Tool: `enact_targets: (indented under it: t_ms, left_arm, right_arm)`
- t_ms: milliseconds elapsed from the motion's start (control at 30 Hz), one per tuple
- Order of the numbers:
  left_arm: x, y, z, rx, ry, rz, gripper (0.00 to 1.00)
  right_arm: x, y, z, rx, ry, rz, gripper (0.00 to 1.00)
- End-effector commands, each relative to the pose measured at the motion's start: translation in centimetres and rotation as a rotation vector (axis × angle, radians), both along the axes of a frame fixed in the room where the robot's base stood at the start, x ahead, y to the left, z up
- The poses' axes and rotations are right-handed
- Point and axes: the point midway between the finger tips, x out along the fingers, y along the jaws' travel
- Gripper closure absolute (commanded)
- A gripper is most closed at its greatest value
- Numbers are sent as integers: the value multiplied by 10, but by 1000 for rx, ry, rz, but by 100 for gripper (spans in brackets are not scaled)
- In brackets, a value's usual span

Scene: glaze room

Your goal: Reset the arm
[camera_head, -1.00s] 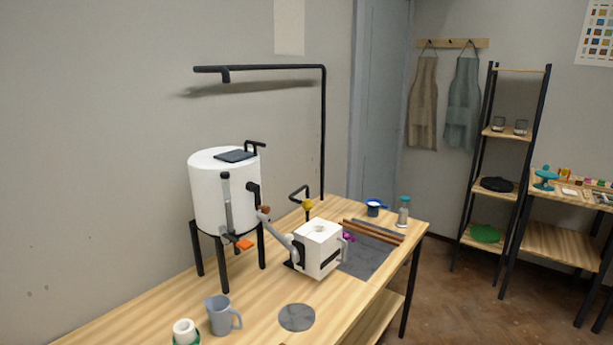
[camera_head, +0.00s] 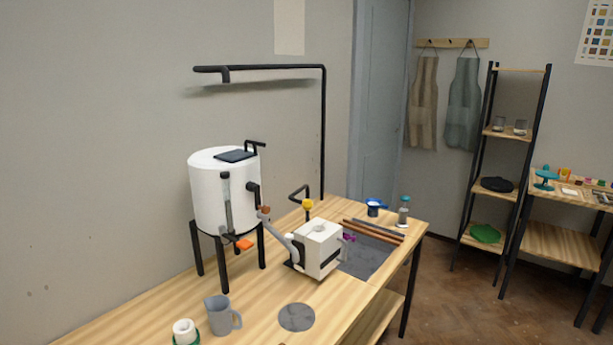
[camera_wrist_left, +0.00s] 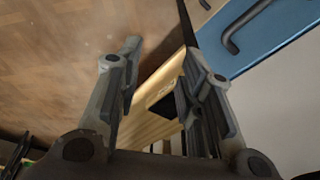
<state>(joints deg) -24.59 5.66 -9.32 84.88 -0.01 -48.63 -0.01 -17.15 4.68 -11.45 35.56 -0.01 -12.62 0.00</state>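My left gripper (camera_wrist_left: 162,60) shows in the left wrist view. Its two fingers stand well apart with nothing between them, so it is open and empty. Behind the fingers are a brown wooden floor (camera_wrist_left: 70,50), a pale wooden edge (camera_wrist_left: 150,120) and a blue panel with a dark handle (camera_wrist_left: 245,25). Neither gripper shows in the head view. My right gripper is in no view.
The head view shows a wooden workbench (camera_head: 260,285) with a white drum on legs (camera_head: 222,195), a white box machine (camera_head: 318,248), a grey jug (camera_head: 220,316) and a round grey disc (camera_head: 297,317). Shelves (camera_head: 500,160) stand at the right.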

Motion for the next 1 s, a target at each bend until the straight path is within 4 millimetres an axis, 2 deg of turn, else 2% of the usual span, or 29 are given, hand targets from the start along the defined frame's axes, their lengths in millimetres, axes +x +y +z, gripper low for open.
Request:
enact_targets:
  t_ms: [33, 200, 433, 600, 700, 1000]
  left_arm:
    - [-11, 1, -18, 2, 16, -2, 65]
    - [-49, 7, -69, 5, 44, -8, 65]
    - [-110, 18, -120, 11, 80, -17, 65]
    - [-145, 25, -138, 14, 96, -21, 65]
    - [-155, 28, -142, 15, 99, -23, 65]
    - [-161, 29, -144, 15, 101, -24, 65]
  right_arm:
    - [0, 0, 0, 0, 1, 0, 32]
    - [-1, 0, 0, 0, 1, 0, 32]
    - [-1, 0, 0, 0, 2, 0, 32]
    - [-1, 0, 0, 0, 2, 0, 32]
    - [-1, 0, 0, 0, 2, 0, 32]
    - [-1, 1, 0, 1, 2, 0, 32]
